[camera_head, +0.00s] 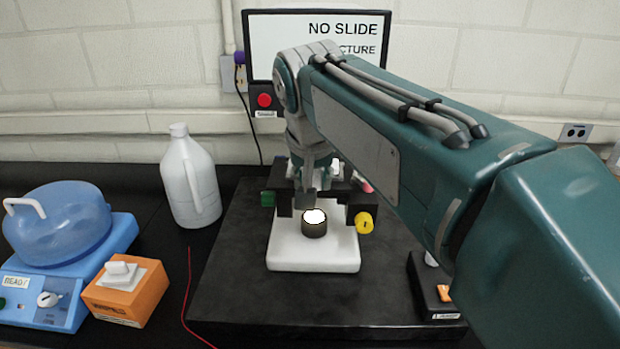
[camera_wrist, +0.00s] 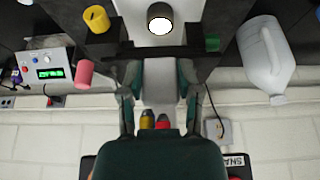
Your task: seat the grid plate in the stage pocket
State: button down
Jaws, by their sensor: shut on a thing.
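My gripper (camera_head: 305,196) reaches down over the microscope stage (camera_head: 358,198), behind the bright-topped cylinder (camera_head: 314,224). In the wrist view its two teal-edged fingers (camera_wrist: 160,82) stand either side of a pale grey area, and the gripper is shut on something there. I take this to be the grid plate, but its outline is not clear. The stage shows in the wrist view as a dark bar (camera_wrist: 150,52) just beyond the fingertips. The stage pocket is hidden by my gripper, and I cannot tell whether the plate touches it.
The microscope has a white base (camera_head: 313,256), a yellow knob (camera_head: 364,222) and a green knob (camera_head: 268,199). A white jug (camera_head: 190,178), an orange box (camera_head: 126,291) and a blue device (camera_head: 62,245) stand left. The monitor (camera_head: 318,45) reads "NO SLIDE". A black switch box (camera_head: 432,290) lies right.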

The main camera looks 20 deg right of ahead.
jog(key=w, duration=0.1)
jog(key=w+d, duration=0.1)
jog(key=w, duration=0.2)
jog(key=shift+w+d+f, duration=0.1)
jog(key=shift+w+d, duration=0.25)
jog(key=shift+w, duration=0.05)
jog(key=shift+s+a+f, duration=0.1)
jog(key=shift+f, duration=1.55)
jog(key=shift+f, duration=0.15)
jog(key=shift+c, duration=1.5)
grip_release()
jog(key=v, duration=1.2)
jog(key=shift+s, duration=0.1)
